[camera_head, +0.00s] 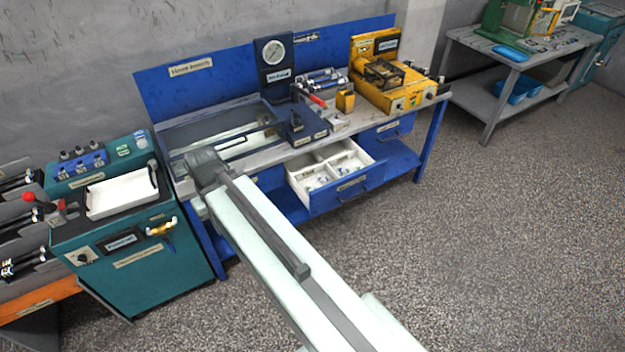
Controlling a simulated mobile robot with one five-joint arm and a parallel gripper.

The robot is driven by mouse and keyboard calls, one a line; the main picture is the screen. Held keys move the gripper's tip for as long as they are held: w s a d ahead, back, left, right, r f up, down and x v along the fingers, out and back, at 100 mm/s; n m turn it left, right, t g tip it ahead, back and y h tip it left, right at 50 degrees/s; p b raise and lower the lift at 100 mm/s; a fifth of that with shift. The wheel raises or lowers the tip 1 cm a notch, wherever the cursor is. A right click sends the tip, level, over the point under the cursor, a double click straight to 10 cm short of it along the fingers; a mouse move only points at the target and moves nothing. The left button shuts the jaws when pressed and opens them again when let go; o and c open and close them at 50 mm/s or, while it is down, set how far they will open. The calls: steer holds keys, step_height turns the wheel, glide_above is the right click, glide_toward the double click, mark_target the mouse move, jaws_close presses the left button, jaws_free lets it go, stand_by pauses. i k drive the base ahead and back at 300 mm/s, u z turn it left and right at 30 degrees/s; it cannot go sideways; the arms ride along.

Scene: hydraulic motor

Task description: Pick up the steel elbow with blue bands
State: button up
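An open drawer (352,192) in the blue bench holds small steel-and-blue fittings (318,182) in white compartments. They are too small to tell which one is the steel elbow with blue bands. My arm reaches from the bottom of the picture up to a dark joint over the left end of the bench, left of the open drawer. My gripper cannot be made out beyond that joint, so neither its fingers nor anything in them shows.
The bench carries a pressure gauge stand (275,62), a dark blue fixture (298,127) and a yellow machine (395,92). A teal cabinet with a white tray (122,194) stands left. A grey table (470,38) stands far right. The floor (480,240) right of my arm is clear.

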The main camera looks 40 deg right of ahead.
mark_target(322, 181)
steer(key=u, duration=1.8)
steer(key=i, duration=3.5)
steer(key=z, duration=4.65)
steer(key=i, duration=1.5)
steer(key=u, duration=0.05)
